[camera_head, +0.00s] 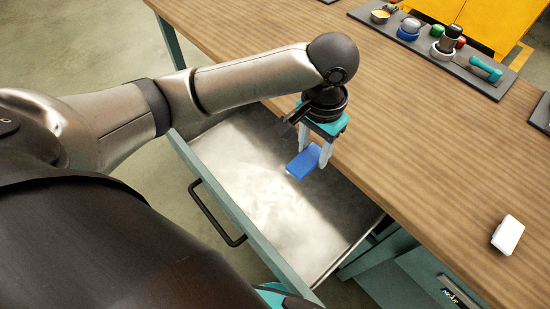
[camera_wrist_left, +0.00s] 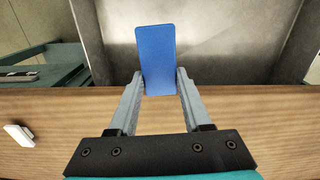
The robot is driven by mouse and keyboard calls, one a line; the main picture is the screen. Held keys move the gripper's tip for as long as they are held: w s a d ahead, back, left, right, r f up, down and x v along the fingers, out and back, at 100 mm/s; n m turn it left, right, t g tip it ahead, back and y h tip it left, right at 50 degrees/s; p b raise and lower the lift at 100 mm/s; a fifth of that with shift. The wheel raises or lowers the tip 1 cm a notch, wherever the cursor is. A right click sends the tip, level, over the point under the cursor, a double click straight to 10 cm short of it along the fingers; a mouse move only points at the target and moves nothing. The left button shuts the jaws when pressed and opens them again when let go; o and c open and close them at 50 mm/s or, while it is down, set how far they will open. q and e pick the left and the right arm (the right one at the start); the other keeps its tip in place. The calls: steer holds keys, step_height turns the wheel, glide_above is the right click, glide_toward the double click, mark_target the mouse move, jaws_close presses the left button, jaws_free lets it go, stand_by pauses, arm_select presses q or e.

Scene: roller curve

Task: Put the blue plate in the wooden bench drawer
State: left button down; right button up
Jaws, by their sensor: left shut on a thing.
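The blue plate (camera_head: 304,162) is a small flat rectangle. My left gripper (camera_head: 315,155) is shut on one end of it and holds it over the open drawer (camera_head: 255,200) of the wooden bench (camera_head: 430,150). In the left wrist view the plate (camera_wrist_left: 155,55) stands out from between the two grey fingertips (camera_wrist_left: 160,85), with the metal drawer floor behind it. The drawer is pulled out and its floor looks empty. Whether the plate touches the floor is hard to tell. My right gripper is not in view.
A white block (camera_head: 507,234) lies on the bench top at the right. A dark tray (camera_head: 420,45) with several coloured parts sits at the back. The drawer's teal front with a black handle (camera_head: 215,213) faces left. A second drawer (camera_head: 440,280) is below the bench at the lower right.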

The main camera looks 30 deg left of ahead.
arm_select(q)
steer(key=m+b, duration=0.1)
steer(key=b, duration=0.5)
glide_above(304, 206)
step_height(304, 206, down, 19)
steer(key=shift+r, duration=0.2)
steer(key=shift+f, duration=0.45)
step_height(304, 206, down, 4)
steer(key=shift+f+b, duration=0.1)
steer(key=shift+b, duration=0.7)
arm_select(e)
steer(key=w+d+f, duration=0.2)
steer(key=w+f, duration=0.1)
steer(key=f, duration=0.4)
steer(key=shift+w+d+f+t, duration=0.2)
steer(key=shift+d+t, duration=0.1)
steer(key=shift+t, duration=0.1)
arm_select(q)
steer(key=c, duration=0.7)
jaws_free()
steer(key=shift+c, duration=0.2)
steer(key=o, duration=0.4)
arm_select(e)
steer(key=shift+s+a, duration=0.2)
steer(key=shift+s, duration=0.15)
